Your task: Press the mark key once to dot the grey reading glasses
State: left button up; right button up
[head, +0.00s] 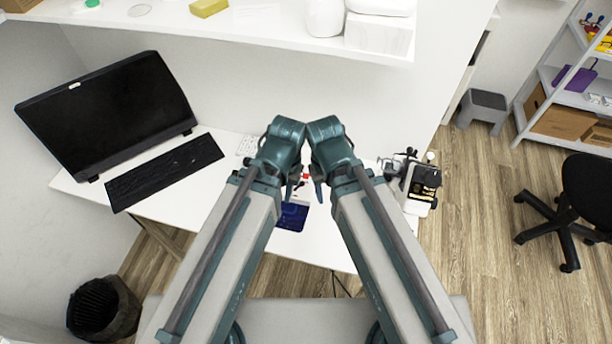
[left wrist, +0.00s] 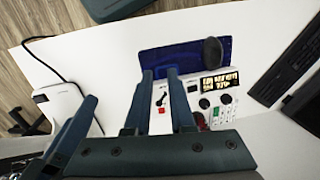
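My left gripper (head: 291,188) hangs over the middle of the white desk. In the left wrist view its two fingers (left wrist: 160,74) stand apart with nothing seen held. A small red part (left wrist: 162,110) on a white surface shows through the gap, below the fingers; it also shows between the grippers in the head view (head: 305,176). I cannot tell whether it is the mark key. My right gripper (head: 318,189) is close beside the left; its opening is unclear. A white device (head: 420,188) with a dark and yellow face stands at the desk's right end. I cannot make out grey glasses.
A blue mat (head: 291,217) lies at the desk's front, with a dark oval thing (left wrist: 212,52) at its edge. A panel with dark round parts (left wrist: 226,98) is beside the fingers. A monitor (head: 110,112) and keyboard (head: 165,172) fill the left. A shelf (head: 250,30) overhangs the back.

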pick_arm(q)
grip_shut()
dwell(1.4)
